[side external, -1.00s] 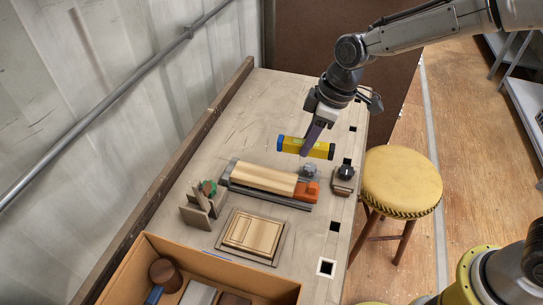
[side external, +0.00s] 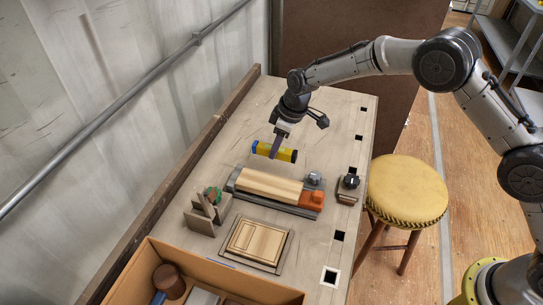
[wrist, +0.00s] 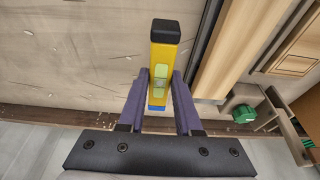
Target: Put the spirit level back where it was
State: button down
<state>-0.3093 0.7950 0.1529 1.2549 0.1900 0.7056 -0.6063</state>
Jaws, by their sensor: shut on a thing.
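The spirit level (side external: 265,149) is a yellow bar with black and blue ends and a greenish vial. My gripper (side external: 275,153) is shut on it, fingers on either side, in the side view behind the long wooden workpiece (side external: 268,186). In the wrist view the level (wrist: 164,60) lies between the two purple fingers of my gripper (wrist: 160,88), its black end pointing away and its blue end near the finger bases. Whether it touches the bench (side external: 237,138) or hangs just above it, I cannot tell.
The workpiece lies in a grey clamp with an orange end (side external: 311,200). A small holder with tools (side external: 206,212), a panelled wooden board (side external: 256,243) and an open cardboard box (side external: 215,272) are nearer the front. The back of the bench is clear.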

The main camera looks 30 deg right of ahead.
aim_at(271, 166)
jog(key=shift+w+a+f, duration=0.15)
jog(key=shift+w+f, duration=0.25)
jog(key=shift+f, duration=0.15)
jog(key=shift+w+a+f, duration=0.15)
jog(key=shift+w+f, duration=0.25)
jog(key=shift+f, duration=1.6)
jog(key=shift+f, duration=0.1)
jog(key=c, duration=0.6)
grip_release()
jog(key=shift+f, duration=0.1)
jog(key=v, duration=1.2)
jog(key=shift+r, duration=0.25)
